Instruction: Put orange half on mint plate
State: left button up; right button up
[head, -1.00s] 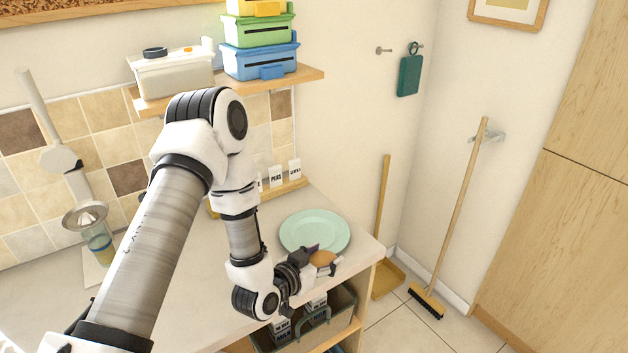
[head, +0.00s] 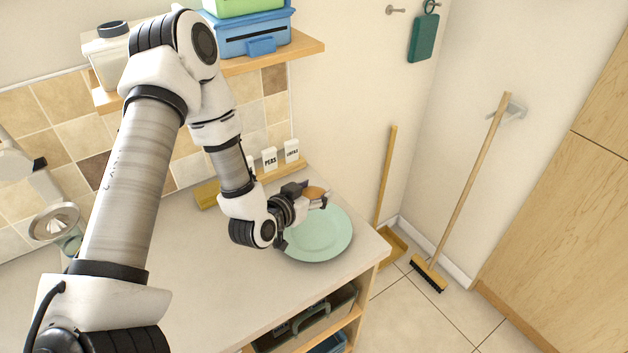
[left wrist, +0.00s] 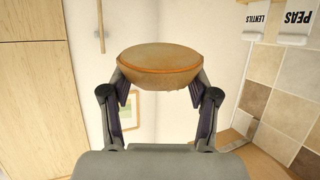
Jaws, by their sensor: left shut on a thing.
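The orange half (head: 314,192) is in my left gripper (head: 312,199), whose fingers are shut on it. In the left wrist view the orange half (left wrist: 160,64) sits between the two fingertips (left wrist: 160,78). The mint plate (head: 318,240) lies on the counter near its right end. In the head view the gripper and orange half overlap the plate's far edge; the orange half appears held above the counter, and the exact height is hard to tell. My right gripper is not in view.
A shelf (head: 290,52) with a blue box (head: 248,35) is above. A juicer (head: 55,225) stands at the left. The counter (head: 220,290) in front is clear.

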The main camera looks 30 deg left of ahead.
pick_arm(q)
jog(key=shift+s+d+r, duration=0.4)
jog(key=shift+s+r, duration=0.05)
jog(key=shift+s, duration=0.1)
jog(key=f+b, duration=0.3)
jog(key=f, duration=0.1)
jog(key=f+b, duration=0.3)
jog(key=f, duration=0.1)
jog(key=shift+w+a+f+b, duration=0.15)
jog(key=shift+w+f+b, duration=0.1)
jog(key=shift+b, duration=0.1)
jog(key=shift+s+r, duration=0.1)
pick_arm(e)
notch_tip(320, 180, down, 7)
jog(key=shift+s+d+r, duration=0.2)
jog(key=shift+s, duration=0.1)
pick_arm(q)
jog(key=o, duration=1.5)
jog(key=shift+c, duration=0.2)
notch_tip(320, 180, up, 10)
jog(key=shift+r, duration=0.1)
